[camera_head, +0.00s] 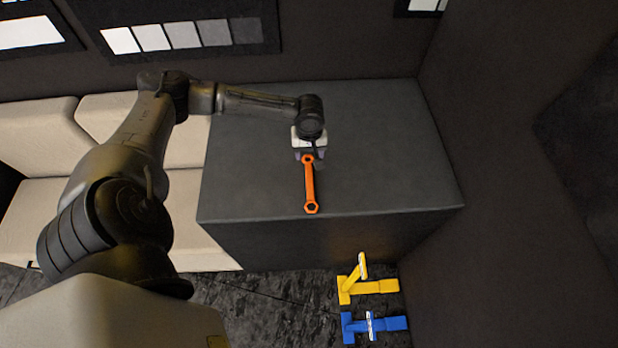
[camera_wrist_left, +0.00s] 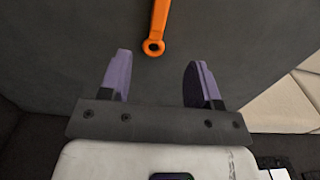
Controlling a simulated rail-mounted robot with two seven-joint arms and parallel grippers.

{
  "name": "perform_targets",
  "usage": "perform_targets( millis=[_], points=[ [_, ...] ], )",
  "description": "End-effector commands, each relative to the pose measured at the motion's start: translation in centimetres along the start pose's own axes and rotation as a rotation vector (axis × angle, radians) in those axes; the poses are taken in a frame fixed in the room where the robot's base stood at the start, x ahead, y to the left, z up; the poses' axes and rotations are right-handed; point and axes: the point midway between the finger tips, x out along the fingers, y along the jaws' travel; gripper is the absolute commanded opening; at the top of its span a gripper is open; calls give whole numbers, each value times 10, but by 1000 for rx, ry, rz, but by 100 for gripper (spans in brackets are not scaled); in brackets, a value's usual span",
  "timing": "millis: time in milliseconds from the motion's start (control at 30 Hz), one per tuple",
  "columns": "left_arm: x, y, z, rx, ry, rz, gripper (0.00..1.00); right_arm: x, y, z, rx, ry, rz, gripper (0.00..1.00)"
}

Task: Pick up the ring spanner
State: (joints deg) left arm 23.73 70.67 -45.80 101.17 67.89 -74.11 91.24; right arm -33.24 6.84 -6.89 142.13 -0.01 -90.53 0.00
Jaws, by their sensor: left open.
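An orange ring spanner (camera_head: 310,186) lies on the dark grey box-shaped table (camera_head: 400,170), its length running from the table's middle toward its front edge. My left gripper (camera_head: 311,156) is above the far end of the spanner. In the left wrist view the spanner's ring end (camera_wrist_left: 154,47) shows just beyond and between the two purple fingertips (camera_wrist_left: 158,70). The fingers are apart, with nothing between them. The rest of the spanner runs out of the top of that view. My right gripper is in neither view.
A beige sofa (camera_head: 190,220) adjoins the table on the left. A dark wall (camera_head: 480,130) rises along its right side. A yellow tool (camera_head: 372,287) and a blue tool (camera_head: 385,325) lie on the floor in front. The tabletop around the spanner is clear.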

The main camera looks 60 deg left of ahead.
Motion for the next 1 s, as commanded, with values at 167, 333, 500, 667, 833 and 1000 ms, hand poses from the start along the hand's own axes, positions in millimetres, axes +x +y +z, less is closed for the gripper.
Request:
perform_targets(
  millis=[167, 333, 500, 667, 833, 1000],
  points=[
    [32, 0, 1, -5, -2, -3, 57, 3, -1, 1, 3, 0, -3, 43],
    [59, 0, 0, -3, 0, -1, 57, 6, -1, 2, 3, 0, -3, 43],
    [74, 0, 1, -2, 0, 0, 57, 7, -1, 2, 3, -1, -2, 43],
    [80, 0, 0, -2, 1, -1, 57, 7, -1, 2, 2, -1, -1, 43],
    [99, 1, 0, -2, 0, -1, 57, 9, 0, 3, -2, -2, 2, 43],
    [120, 1, 0, -1, 0, -1, 57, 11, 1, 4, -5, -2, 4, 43]
  ],
)
